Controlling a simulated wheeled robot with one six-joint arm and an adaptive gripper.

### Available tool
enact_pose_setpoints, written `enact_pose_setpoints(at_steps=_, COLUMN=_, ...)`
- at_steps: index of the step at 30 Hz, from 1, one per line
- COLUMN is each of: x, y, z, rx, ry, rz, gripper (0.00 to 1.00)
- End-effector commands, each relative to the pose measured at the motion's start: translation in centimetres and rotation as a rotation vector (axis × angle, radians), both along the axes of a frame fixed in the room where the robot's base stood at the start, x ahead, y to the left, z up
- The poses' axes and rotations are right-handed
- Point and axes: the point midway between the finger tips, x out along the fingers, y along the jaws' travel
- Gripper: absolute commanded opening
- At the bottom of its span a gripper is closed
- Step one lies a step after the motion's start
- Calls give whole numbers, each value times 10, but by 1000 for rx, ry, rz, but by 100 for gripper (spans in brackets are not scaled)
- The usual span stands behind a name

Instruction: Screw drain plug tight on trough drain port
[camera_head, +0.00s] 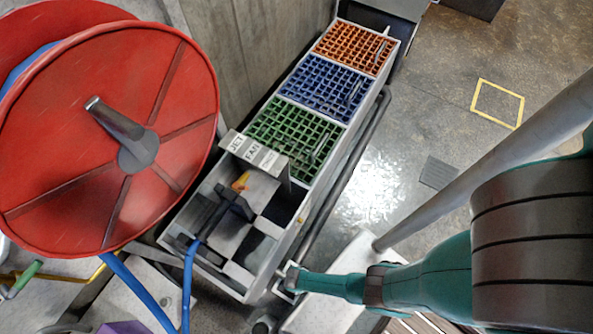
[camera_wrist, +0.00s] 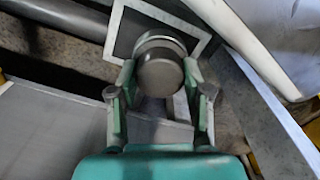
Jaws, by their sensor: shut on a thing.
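My gripper (camera_wrist: 160,84) has its two fingers on either side of a round, dark grey drain plug (camera_wrist: 159,74) and is shut on it. The plug's flat round end faces the wrist camera, in front of a dark square panel with a white border (camera_wrist: 197,42). The drain port is hidden behind the plug, so I cannot tell how far the plug is seated. In the head view my gripper (camera_head: 287,279) is at the near right side of the long grey trough (camera_head: 252,287), low down. The plug cannot be made out there.
Green (camera_head: 292,138), blue (camera_head: 325,88) and orange (camera_head: 354,48) grates cover the trough's far part. A large red hose reel (camera_head: 70,190) with a blue hose (camera_head: 187,285) stands left. A grey pipe (camera_head: 352,172) runs along the trough's right side. Floor beyond is open.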

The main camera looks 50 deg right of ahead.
Motion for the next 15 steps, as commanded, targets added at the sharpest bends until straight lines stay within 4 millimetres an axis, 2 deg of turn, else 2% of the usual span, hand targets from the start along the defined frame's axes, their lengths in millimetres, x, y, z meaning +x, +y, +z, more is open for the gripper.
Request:
enact_pose_setpoints(at_steps=10, x=0, y=0, z=0, rx=-1, ry=1, rz=-22, gripper=7)
enact_pose_setpoints(at_steps=15, x=0, y=0, z=0, rx=-1, ry=1, rz=-177, gripper=7)
